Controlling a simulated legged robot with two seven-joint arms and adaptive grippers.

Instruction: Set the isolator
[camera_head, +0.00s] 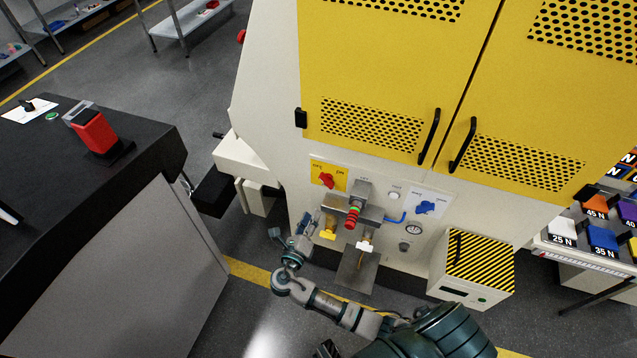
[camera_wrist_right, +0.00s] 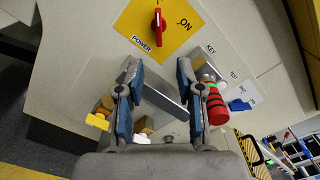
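The isolator is a red rotary switch (camera_head: 326,180) on a yellow plate (camera_head: 317,164) marked OFF and ON, on the cream machine front. In the wrist view, the red handle (camera_wrist_right: 158,27) stands upright in the picture, with ON to its right and POWER below left. I cannot tell for sure which mark it points to. My right gripper (camera_head: 304,222) is below the plate in the head view. In the wrist view, its two blue-padded fingers (camera_wrist_right: 158,72) are apart with nothing held between them, and the switch is beyond their tips. My left gripper is not in view.
A red-and-green banded cylinder (camera_head: 353,215) juts from a metal bracket beside the gripper. Yellow (camera_head: 328,233) and white (camera_head: 366,246) handles sit below. A blue switch (camera_head: 425,208) is at right. A striped box (camera_head: 478,262) stands lower right, a dark bench (camera_head: 150,150) left.

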